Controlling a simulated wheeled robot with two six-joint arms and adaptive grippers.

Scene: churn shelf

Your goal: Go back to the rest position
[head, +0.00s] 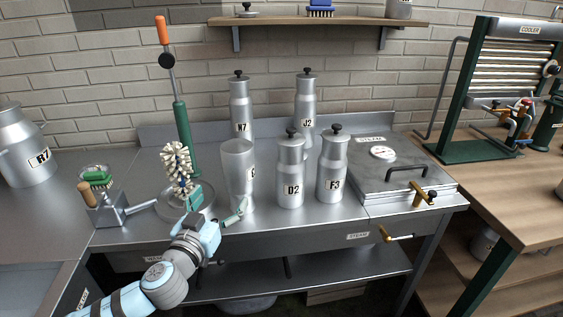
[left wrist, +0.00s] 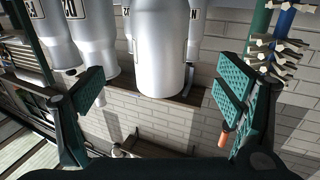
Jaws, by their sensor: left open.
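My left gripper (head: 224,206) is over the front of the steel bench. It is open and empty. In the left wrist view its green pads (left wrist: 160,95) stand wide apart. A grey open-topped can (head: 238,160) stands upright just behind it in the head view. In the left wrist view, which is upside down, a metal can (left wrist: 162,50) lies beyond the gap between the pads. I cannot tell how close the fingers are to it. My right gripper is not in view.
A white-bristled brush (head: 177,163) stands left of the gripper. A steamer box (head: 385,172) sits at the right.

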